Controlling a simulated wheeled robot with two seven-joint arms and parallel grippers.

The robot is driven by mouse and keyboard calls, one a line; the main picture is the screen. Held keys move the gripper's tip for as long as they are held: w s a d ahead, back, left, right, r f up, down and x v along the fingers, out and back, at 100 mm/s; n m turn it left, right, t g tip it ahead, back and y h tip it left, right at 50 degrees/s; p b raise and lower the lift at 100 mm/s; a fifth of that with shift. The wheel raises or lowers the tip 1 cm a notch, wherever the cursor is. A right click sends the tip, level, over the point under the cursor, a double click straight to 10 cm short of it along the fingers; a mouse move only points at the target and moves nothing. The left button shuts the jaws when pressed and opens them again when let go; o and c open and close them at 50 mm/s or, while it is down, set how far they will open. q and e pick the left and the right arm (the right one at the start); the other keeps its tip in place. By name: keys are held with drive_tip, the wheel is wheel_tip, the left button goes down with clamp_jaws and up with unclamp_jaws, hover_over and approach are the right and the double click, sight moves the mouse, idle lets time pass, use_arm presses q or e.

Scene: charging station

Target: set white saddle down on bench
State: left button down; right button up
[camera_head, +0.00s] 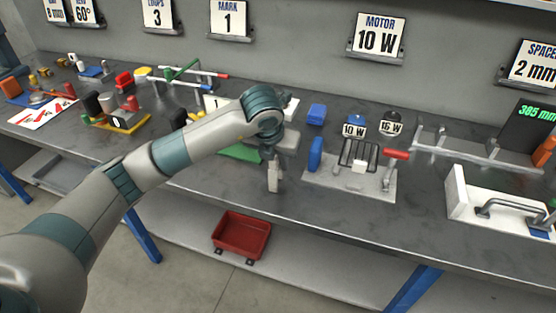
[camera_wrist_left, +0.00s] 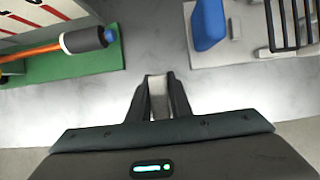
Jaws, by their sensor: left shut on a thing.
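My left gripper (camera_head: 272,182) is over the front part of the grey bench (camera_head: 225,182), with its fingers pointing down. In the left wrist view the left gripper (camera_wrist_left: 158,88) is shut on a small pale block, the white saddle (camera_wrist_left: 158,100), which sits between the two dark fingers. Bare bench top shows around the fingertips. I cannot tell whether the saddle touches the bench or hangs just above it. My right gripper is in neither view.
A green mat (camera_wrist_left: 75,62) with a black-and-orange tool (camera_wrist_left: 85,40) lies left of the gripper. A blue block (camera_wrist_left: 208,25) stands on a plate (camera_head: 350,186) to the right, beside a black wire frame (camera_head: 358,152). A red bin (camera_head: 241,236) sits on the lower shelf.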

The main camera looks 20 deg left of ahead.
use_arm(q)
drive_tip(key=shift+f, duration=0.15)
drive_tip(key=c, duration=1.6)
unclamp_jaws()
